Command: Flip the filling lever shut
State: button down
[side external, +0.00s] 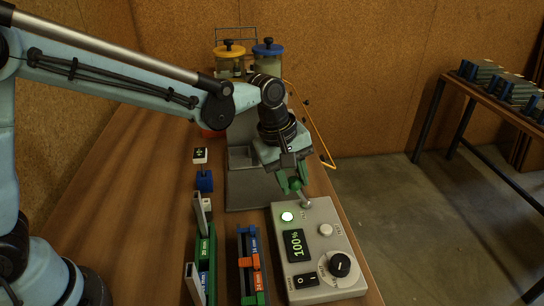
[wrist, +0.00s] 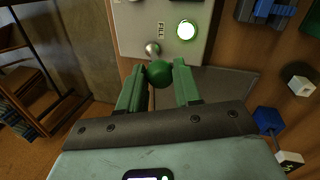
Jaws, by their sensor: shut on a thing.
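The filling lever is a small metal toggle on the grey control box (side external: 320,235), with a green ball knob (wrist: 160,74) at its end. Its metal base (wrist: 152,48) sits beside the word FILL in the wrist view, and shows at the top edge of the box (side external: 306,204) in the side view. My gripper (wrist: 159,70) has its green fingers on either side of the knob, shut on it. In the side view my gripper (side external: 297,187) hides the knob, so the lever's exact tilt is hard to tell.
A green-white lamp (side external: 287,216) glows on the box, above a display (side external: 296,244) reading 100%. A black dial (side external: 340,264) and rocker switch (side external: 305,280) lie nearer. A grey stand (side external: 247,185) is close on the left, with coloured slotted holders (side external: 250,262) in front.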

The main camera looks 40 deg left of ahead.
jog(key=c, duration=0.8)
grip_release()
jog(key=shift+s+r, duration=0.1)
jog(key=v, duration=1.2)
jog(key=s+a+f+m+t, duration=0.1)
jog(key=s+a+f+m, duration=0.1)
jog(key=s+a+m, duration=0.1)
jog(key=s+a+f+m+t+y, duration=0.1)
jog(key=s+a+f+m+t, duration=0.1)
jog(key=s+a+m, duration=0.2)
jog(key=s+a+f+m+t+y, duration=0.1)
jog(key=s+a+f+m+t, duration=0.1)
jog(key=s+a+m, duration=0.2)
jog(key=shift+s+a+f, duration=0.1)
jog(key=shift+s+a, duration=0.15)
jog(key=shift+a, duration=0.65)
jog(key=shift+s+a+f, duration=0.1)
jog(key=shift+s+a, duration=0.1)
jog(key=shift+a, duration=0.65)
